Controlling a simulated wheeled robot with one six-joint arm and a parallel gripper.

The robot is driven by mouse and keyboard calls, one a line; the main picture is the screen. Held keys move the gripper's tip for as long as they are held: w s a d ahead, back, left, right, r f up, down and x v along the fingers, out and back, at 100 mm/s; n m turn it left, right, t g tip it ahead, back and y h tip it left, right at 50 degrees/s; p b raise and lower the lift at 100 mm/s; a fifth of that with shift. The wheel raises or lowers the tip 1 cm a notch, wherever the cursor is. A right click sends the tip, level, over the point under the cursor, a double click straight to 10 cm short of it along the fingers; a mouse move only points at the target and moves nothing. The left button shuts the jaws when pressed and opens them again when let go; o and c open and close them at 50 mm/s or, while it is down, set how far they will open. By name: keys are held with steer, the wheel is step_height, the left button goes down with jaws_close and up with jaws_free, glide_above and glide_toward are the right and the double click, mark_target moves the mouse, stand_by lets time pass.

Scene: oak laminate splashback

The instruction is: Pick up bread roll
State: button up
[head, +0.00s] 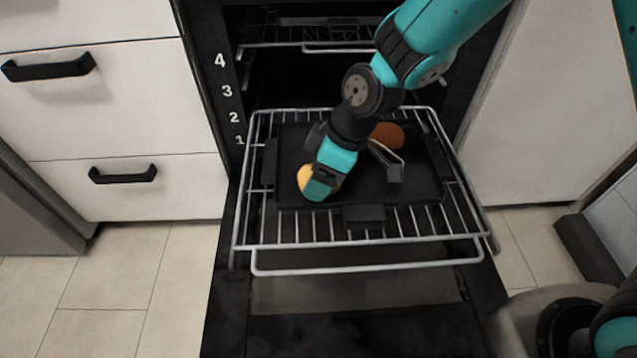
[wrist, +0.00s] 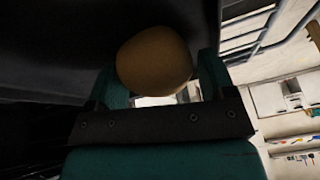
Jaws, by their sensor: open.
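A golden, rounded bread roll (head: 303,178) is on the dark baking tray (head: 428,190), at its front left. My gripper (head: 319,187) is down at the roll and hides part of it in the head view. In the wrist view the roll (wrist: 153,62) sits between the two teal fingers of my open gripper (wrist: 160,77). I cannot tell whether either finger touches it. A darker brown, rounded item (head: 388,134) lies further back on the tray, partly hidden behind my arm.
The tray rests on a pulled-out wire rack (head: 370,264) above the lowered oven door (head: 360,335). Another rack (head: 335,47) is higher inside the oven. White drawers (head: 125,120) stand on the left and a white cabinet front (head: 560,110) on the right.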

steer(key=shift+s+f, duration=0.15)
steer(key=shift+s, duration=0.05)
steer(key=shift+c, duration=0.4)
steer(key=c, duration=0.6)
